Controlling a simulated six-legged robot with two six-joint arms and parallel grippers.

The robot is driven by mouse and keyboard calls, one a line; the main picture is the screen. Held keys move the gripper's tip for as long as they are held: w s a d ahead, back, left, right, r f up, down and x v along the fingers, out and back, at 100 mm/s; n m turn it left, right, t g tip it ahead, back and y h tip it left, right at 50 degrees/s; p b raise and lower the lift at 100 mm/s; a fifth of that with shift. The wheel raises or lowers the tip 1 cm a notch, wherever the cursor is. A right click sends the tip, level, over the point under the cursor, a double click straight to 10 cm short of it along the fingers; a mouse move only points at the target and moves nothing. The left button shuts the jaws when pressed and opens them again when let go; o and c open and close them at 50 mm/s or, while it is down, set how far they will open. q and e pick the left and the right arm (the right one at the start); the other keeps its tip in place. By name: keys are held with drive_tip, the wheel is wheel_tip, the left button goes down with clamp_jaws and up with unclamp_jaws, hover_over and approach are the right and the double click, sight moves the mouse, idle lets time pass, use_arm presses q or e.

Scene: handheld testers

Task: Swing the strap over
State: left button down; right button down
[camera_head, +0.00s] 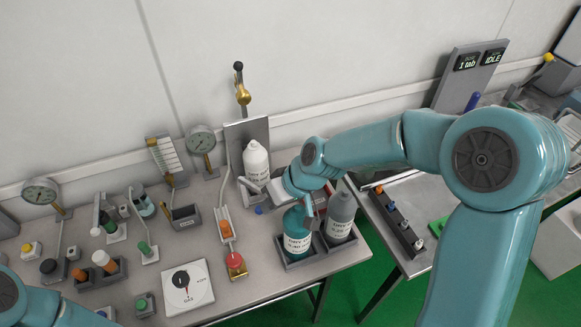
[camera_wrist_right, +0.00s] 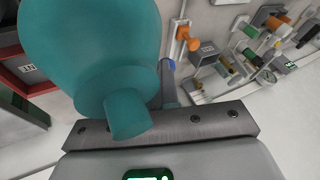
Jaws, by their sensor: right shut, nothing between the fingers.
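A teal bottle (camera_head: 297,238) with a white label stands in a dark tray (camera_head: 318,256) beside a grey bottle (camera_head: 341,215). A large teal bottle (camera_wrist_right: 95,45) fills the upper left of the right wrist view, very close to the camera. A small blue tip (camera_head: 259,210) shows left of the teal bottle, and a blue tip also shows in the wrist view (camera_wrist_right: 169,66). I cannot make out a strap clearly. My right gripper (camera_head: 308,208) is shut and empty, just above the teal bottle; its fingers are partly hidden. My left arm shows at lower left, its gripper out of view.
A white bottle (camera_head: 257,163) stands behind my right wrist. An orange-tipped slide (camera_head: 226,228), a dial plate (camera_head: 187,287) and several knobs and gauges crowd the bench to the left. A second bench (camera_head: 398,185) stands to the right, across a gap over green floor.

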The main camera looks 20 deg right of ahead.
drive_tip(key=shift+s+a, duration=0.1)
drive_tip(key=shift+a, duration=0.05)
idle(0.6)
drive_tip(key=shift+w+d+r, duration=0.1)
drive_tip(key=shift+w+d, duration=0.15)
drive_tip(key=shift+w, duration=0.5)
drive_tip(key=shift+d, duration=0.1)
